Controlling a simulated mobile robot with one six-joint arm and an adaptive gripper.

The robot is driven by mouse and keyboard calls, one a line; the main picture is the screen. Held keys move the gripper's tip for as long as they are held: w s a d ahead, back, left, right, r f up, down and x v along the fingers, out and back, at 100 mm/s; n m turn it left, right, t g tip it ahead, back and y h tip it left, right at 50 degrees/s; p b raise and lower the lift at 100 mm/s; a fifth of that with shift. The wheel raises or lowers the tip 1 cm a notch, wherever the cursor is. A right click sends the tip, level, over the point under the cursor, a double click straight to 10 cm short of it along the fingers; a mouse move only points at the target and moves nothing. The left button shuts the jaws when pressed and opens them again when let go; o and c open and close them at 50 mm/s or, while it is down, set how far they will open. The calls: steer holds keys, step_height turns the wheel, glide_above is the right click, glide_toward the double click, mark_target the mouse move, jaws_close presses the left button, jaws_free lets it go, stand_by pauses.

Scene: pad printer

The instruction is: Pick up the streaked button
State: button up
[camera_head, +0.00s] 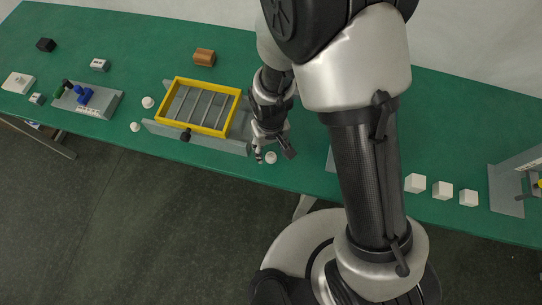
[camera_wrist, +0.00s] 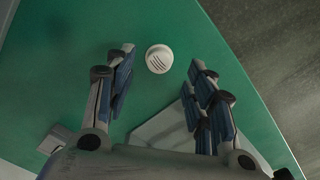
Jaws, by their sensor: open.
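A round white button with several dark streaks on its top (camera_wrist: 159,59) lies on the green table (camera_wrist: 60,60) in the wrist view. In the head view a white button (camera_head: 271,157) lies near the table's front edge, just beside my gripper. My gripper (camera_wrist: 158,75) is open and empty, with one finger to the left and one to the right of the streaked button in the picture. The button lies slightly beyond the fingertips' midpoint, and no finger visibly touches it. The gripper (camera_head: 272,153) points down in the head view. The height gap above the table is hard to judge.
A yellow frame with bars (camera_head: 178,124) sits on a grey plate to the left. White cubes (camera_head: 442,190) stand at right. My arm hides the table's middle. The table edge is close to the button.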

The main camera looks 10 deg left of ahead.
mark_target(271, 155)
step_height(271, 155, down, 4)
steer(key=shift+w+r+b, duration=0.1)
steer(key=shift+r+b, duration=0.1)
steer(key=shift+b, duration=0.3)
steer(key=shift+r, duration=0.1)
steer(key=shift+c, duration=0.6)
steer(key=c, duration=0.7)
